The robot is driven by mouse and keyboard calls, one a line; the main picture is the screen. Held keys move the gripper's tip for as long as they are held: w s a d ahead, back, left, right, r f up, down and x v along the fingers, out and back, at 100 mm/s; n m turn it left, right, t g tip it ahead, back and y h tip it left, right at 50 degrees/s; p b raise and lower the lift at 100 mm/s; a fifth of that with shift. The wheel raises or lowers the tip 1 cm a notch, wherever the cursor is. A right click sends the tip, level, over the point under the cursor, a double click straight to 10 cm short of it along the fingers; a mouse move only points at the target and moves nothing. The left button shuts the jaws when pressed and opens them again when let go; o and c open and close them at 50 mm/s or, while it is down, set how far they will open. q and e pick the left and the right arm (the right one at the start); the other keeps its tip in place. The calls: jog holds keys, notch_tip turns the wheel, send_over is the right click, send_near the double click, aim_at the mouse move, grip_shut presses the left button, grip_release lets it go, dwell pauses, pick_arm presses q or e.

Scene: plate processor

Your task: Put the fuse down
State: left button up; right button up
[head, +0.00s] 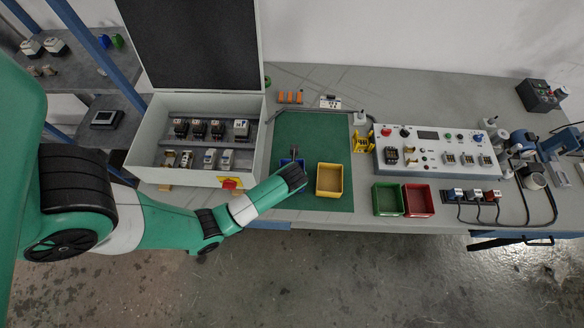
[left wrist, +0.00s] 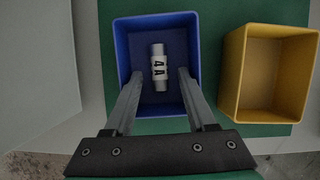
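The fuse (left wrist: 158,67) is a small white cylinder with paler end caps and dark lettering. In the left wrist view it lies in the blue bin (left wrist: 122,40), apparently on its floor. My left gripper (left wrist: 160,72) is open, its fingers on either side of the fuse with a gap on both sides. In the head view the gripper (head: 294,155) points down at the blue bin (head: 284,161), which my arm partly covers; the fuse is not visible there. My right gripper is not in view.
A yellow bin (head: 330,180) stands just right of the blue bin on the green mat (head: 310,125). An open cabinet (head: 150,125) with electrical parts is at left. Green (head: 387,199) and red (head: 418,200) bins and a control panel (head: 437,134) are at right.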

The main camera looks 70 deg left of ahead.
pick_arm(q)
jog(key=p+v, duration=0.4)
jog(key=v, duration=0.8)
jog(key=shift+p, duration=0.3)
jog(key=shift+r, duration=0.15)
